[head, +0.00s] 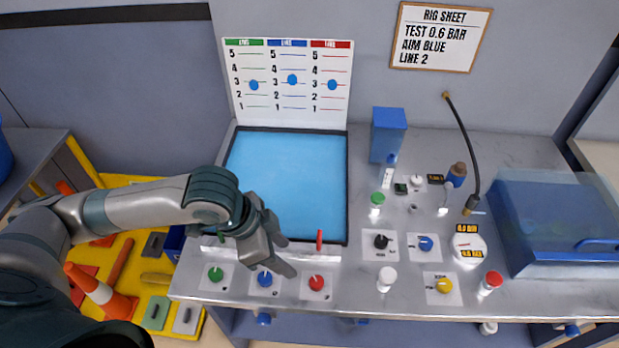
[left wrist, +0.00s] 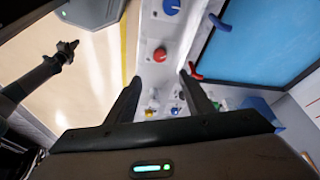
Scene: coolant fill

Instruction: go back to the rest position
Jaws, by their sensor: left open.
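My left gripper (head: 283,254) is open and empty in the head view, above the front left of the grey bench (head: 345,318). It hangs near the blue knob (head: 265,279) and the red knob (head: 316,283), with the green knob (head: 215,274) to its left. In the left wrist view its two fingers (left wrist: 161,92) stand apart with nothing between them, and the red knob (left wrist: 160,54) shows beyond them. I cannot tell from the head view whether the fingers touch anything.
A blue tray (head: 300,170) lies behind the knobs, with a red lever (head: 319,240) at its front edge. A level board (head: 290,85) stands behind it. Bottles, knobs and a gauge (head: 468,246) crowd the right side. A blue lidded box (head: 560,220) stands far right. A cone (head: 95,288) is left.

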